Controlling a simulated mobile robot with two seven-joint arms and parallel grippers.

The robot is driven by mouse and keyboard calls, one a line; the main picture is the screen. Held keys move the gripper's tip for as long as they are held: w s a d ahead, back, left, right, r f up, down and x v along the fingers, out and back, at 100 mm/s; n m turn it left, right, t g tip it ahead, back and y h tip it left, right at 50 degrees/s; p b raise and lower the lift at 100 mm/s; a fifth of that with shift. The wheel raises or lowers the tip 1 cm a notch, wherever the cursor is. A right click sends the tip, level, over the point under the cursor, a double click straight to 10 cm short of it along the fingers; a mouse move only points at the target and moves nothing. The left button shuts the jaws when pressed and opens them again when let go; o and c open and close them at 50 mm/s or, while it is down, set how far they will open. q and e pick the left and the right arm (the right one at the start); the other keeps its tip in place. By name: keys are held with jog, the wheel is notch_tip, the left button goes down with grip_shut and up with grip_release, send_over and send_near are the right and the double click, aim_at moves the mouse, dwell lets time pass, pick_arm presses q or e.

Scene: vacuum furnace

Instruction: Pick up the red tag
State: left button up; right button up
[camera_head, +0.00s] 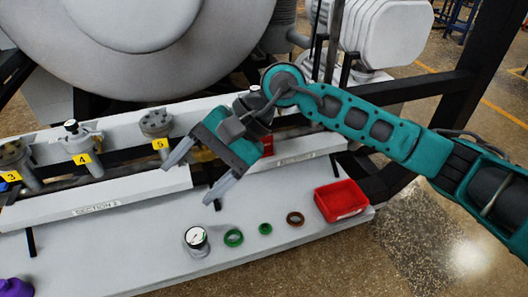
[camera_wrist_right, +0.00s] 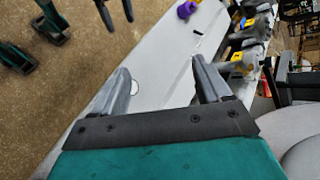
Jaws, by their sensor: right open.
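My right gripper (camera_head: 192,176) hangs over the bench in the head view, its two grey fingers apart and nothing between them. The open fingers (camera_wrist_right: 160,88) also show in the right wrist view. A small red piece (camera_head: 267,146) shows just behind the right gripper's body, near the rail of the rear section. It is mostly hidden, and I cannot tell whether it is the red tag. No other red tag shows clearly. My left gripper does not show in the head view.
On the white bench (camera_head: 120,262) are a pressure gauge (camera_head: 196,238), a green ring (camera_head: 233,238), a smaller green ring (camera_head: 265,229), a brown ring (camera_head: 295,219) and a red bin (camera_head: 341,200). Numbered valves (camera_head: 80,143) line the rail. A purple object (camera_head: 14,288) is at lower left.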

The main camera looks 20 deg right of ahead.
jog(key=w+d+n+t+h, duration=0.35)
jog(key=w+d+h, duration=0.2)
jog(key=d, duration=0.25)
jog(key=n+t+h+b, duration=0.1)
jog(key=n+t+h, duration=0.1)
jog(key=h, duration=0.2)
send_near(264, 139)
jog(key=x, duration=0.5)
jog(key=shift+w+d, duration=0.4)
jog(key=x, duration=0.5)
jog(key=shift+s+a+f, duration=0.2)
jog(key=shift+s+a, duration=0.15)
jog(key=shift+s, duration=0.05)
jog(key=shift+w+f, duration=0.15)
jog(key=shift+f, duration=0.15)
jog(key=c, duration=1.1)
jog(key=shift+r, duration=0.1)
